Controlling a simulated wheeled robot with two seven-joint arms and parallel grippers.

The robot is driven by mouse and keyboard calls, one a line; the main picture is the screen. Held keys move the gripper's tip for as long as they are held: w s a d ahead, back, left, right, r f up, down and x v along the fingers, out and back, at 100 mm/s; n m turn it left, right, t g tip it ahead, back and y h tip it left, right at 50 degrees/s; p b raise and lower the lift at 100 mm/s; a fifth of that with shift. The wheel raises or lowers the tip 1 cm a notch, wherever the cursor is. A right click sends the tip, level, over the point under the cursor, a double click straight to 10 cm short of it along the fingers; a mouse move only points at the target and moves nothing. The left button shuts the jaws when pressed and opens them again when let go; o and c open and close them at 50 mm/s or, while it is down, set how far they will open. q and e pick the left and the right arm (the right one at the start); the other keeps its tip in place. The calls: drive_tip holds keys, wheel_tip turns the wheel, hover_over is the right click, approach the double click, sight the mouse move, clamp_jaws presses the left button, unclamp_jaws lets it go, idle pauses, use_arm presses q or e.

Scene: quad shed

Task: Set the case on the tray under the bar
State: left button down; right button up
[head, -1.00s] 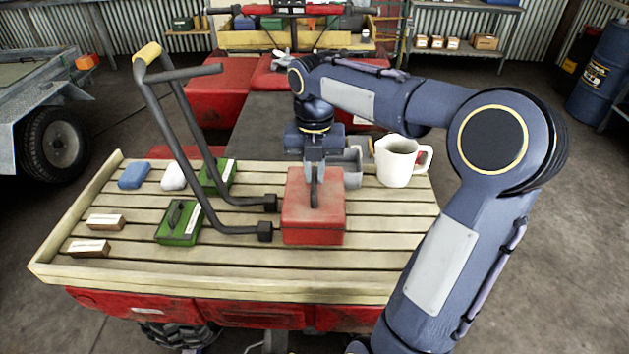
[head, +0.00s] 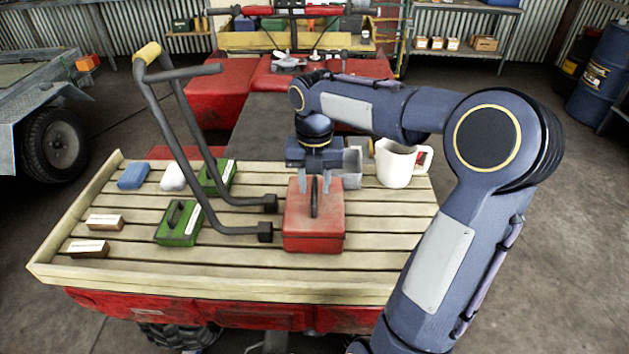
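A red case (head: 313,232) with a dark handle on its lid sits on the slatted wooden tray (head: 150,283), right of the middle. A dark bent bar (head: 160,110) with a yellow grip rises over the tray. Its two feet end just left of the red case, which is beside the bar, not beneath its raised part. My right gripper (head: 316,184) is just above the case. Its fingers stand apart, one on each side of the handle. My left gripper is not in view.
Two green cases, the nearer one (head: 180,224) by the bar, lie on the tray's left half with a blue packet (head: 133,176), a white packet (head: 173,177) and two brown blocks. A white jug (head: 398,165) and a grey cup stand behind on the right. The front slats are clear.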

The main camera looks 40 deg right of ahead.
drive_tip(key=shift+r, duration=0.1)
wheel_tip(320, 180, up, 12)
drive_tip(key=p, duration=0.1)
drive_tip(key=s+a+f+m+t+y, duration=0.2)
drive_tip(key=s+a+f+m, duration=0.4)
drive_tip(key=m, duration=0.9)
drive_tip(key=s+a+f+m+t+y, duration=0.1)
drive_tip(key=s+a+f+m+t, duration=0.2)
drive_tip(key=s+m, duration=0.9)
drive_tip(key=a+f+m, duration=0.2)
drive_tip(key=a+f, duration=0.1)
drive_tip(key=a, duration=0.2)
drive_tip(key=shift+f+m+t+y, duration=0.3)
drive_tip(key=shift+m+y, duration=0.1)
